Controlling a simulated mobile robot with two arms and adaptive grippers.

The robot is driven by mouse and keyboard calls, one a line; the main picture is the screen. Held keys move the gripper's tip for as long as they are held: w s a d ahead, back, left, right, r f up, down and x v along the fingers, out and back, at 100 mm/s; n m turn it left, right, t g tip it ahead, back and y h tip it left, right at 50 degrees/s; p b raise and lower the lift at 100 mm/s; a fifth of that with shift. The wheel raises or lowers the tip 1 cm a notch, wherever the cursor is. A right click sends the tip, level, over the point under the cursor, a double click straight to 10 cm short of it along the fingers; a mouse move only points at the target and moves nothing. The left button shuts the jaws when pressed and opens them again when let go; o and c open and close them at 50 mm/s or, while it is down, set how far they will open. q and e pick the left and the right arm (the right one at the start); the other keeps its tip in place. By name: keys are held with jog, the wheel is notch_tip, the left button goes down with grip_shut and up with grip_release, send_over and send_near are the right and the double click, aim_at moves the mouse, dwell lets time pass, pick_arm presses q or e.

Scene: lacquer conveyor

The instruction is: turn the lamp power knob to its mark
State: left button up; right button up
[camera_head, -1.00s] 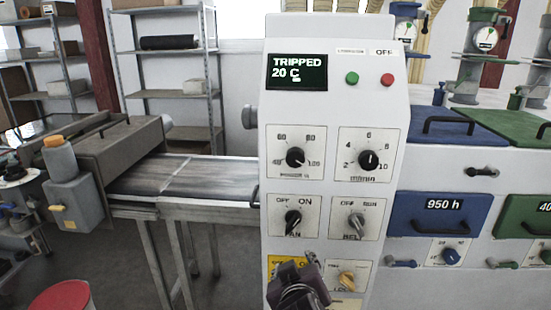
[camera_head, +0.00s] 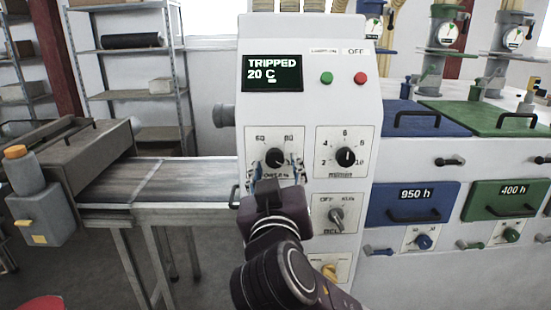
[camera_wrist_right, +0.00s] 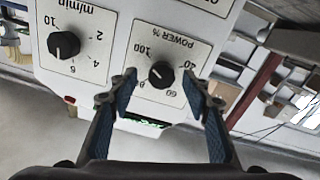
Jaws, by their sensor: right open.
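The lamp power knob (camera_head: 275,157) is a black knob on a white dial plate at the upper left of the control panel. It also shows in the right wrist view (camera_wrist_right: 161,74), upside down, with "POWER %" above it and numbers around it. My right gripper (camera_head: 278,174) is open in front of the panel, with its fingertips at the dial's lower part. In the right wrist view its two fingers (camera_wrist_right: 158,88) stand apart on either side of the knob, and I see no contact with it. The exact knob setting is hard to read. My left gripper is not in view.
The panel's display (camera_head: 273,72) reads "TRIPPED 20 C". A green button (camera_head: 326,78) and a red button (camera_head: 360,78) sit beside it. A m/min knob (camera_head: 345,156) is right of the power dial. A BELT knob (camera_head: 336,216) is below that. The conveyor (camera_head: 185,180) lies left.

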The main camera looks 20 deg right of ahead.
aim_at(275, 157)
jog(key=shift+x, duration=1.35)
jog(key=shift+a, duration=0.1)
jog(key=c, duration=1.2)
